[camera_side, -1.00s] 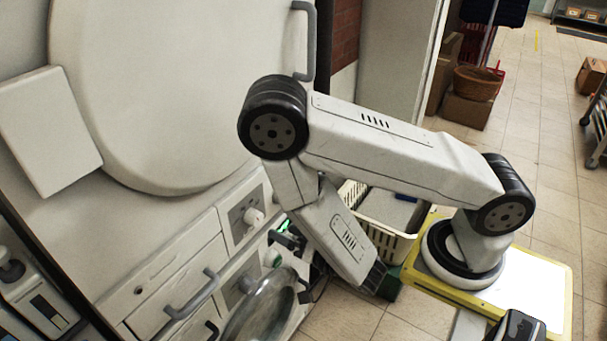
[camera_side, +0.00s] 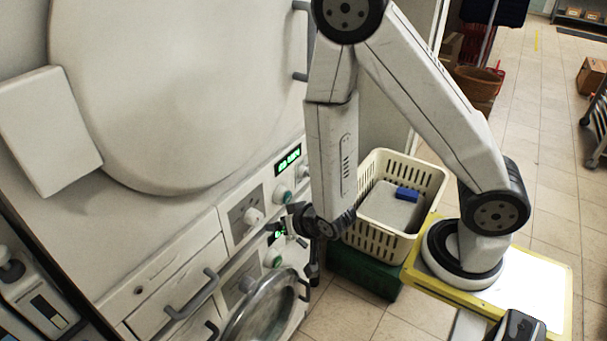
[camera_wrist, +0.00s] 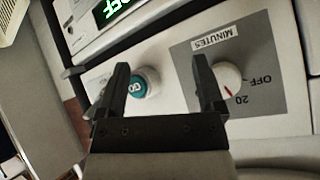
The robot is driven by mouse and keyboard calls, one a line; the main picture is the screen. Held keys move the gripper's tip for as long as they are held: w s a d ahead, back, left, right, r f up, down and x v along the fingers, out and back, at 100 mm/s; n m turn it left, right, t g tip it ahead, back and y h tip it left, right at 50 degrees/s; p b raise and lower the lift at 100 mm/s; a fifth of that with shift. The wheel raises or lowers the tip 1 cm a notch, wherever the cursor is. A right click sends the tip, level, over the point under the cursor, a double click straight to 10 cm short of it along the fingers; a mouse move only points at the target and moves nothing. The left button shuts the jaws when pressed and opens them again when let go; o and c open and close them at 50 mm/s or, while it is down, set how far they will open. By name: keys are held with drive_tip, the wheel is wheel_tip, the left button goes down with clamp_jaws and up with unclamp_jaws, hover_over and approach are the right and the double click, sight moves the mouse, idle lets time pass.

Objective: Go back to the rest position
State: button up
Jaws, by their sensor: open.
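My gripper (camera_wrist: 160,85) is open and empty in the wrist view, its two black fingers apart. Between and beyond the fingers is a machine panel with a teal "GO" button (camera_wrist: 143,82) and a white timer knob (camera_wrist: 228,77) marked MINUTES, with a red pointer. In the side view my arm is folded at the elbow and the wrist hangs in front of the machine's control panels. The fingertips there are small and partly hidden, near the upper controls. I cannot tell from the pictures how far the fingers are from the panel.
A cream basket (camera_side: 390,235) with a blue block (camera_side: 407,194) inside stands on a green crate (camera_side: 362,270) right of the wrist. A drawer (camera_side: 170,285) has a grey handle. Open tiled floor lies to the right.

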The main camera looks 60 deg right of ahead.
drive_tip(key=s+d+r+n+g+y, duration=0.2)
drive_tip(key=s+r+n+g, duration=0.3)
drive_tip(key=r, duration=0.5)
drive_tip(key=shift+s+d+r+n+g, duration=0.3)
drive_tip(key=shift+s+d+n+g, duration=0.15)
drive_tip(key=shift+d+g, duration=0.4)
drive_tip(key=shift+w+a, duration=0.1)
drive_tip(key=shift+a, duration=0.05)
